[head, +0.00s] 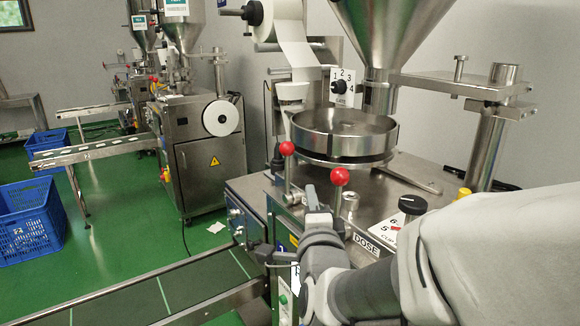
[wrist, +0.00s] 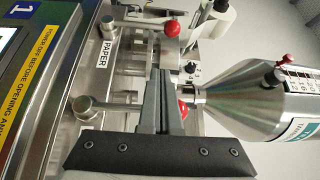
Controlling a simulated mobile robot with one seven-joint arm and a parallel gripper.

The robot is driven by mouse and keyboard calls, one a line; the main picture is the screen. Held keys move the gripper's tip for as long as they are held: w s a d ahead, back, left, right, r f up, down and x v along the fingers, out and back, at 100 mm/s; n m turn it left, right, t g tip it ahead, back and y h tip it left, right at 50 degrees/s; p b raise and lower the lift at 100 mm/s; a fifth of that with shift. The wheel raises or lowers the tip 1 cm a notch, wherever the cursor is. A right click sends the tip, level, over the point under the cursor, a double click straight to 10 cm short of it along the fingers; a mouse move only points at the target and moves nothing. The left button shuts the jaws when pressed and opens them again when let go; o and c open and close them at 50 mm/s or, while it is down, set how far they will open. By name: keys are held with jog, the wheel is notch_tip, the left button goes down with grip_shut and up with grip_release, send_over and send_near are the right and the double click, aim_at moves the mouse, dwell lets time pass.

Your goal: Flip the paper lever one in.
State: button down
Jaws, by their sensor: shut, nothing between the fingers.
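Two red-knobbed levers stand on the machine front. In the wrist view the upper lever (wrist: 171,28) is nearest the PAPER label (wrist: 103,52); it appears to be the left lever in the head view (head: 287,148). The other lever's red knob (head: 340,176) is at the right in the head view and is partly hidden by my fingers in the wrist view (wrist: 184,107). My gripper (head: 313,194) is shut and empty, its tips between the two levers and closer to the right one. I cannot tell whether it touches that lever.
A round steel pan (head: 343,135) and a large hopper (head: 385,30) rise behind the levers. A DOSE knob (head: 412,204) stands to the right. A conveyor (head: 150,295) runs along the front left. Blue crates (head: 30,222) stand on the green floor.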

aim_at(287, 172)
jog(key=shift+d+f+m+t+h, duration=0.1)
jog(key=shift+m+t+h, duration=0.4)
jog(key=shift+m, duration=0.5)
jog(key=w+a+r+p, duration=0.2)
jog(key=w+p, duration=0.3)
jog(key=w, duration=0.7)
jog(key=shift+w+a+r, duration=0.2)
jog(key=shift+w+a, duration=0.1)
jog(key=shift+a, duration=0.1)
jog(key=shift+r, duration=0.1)
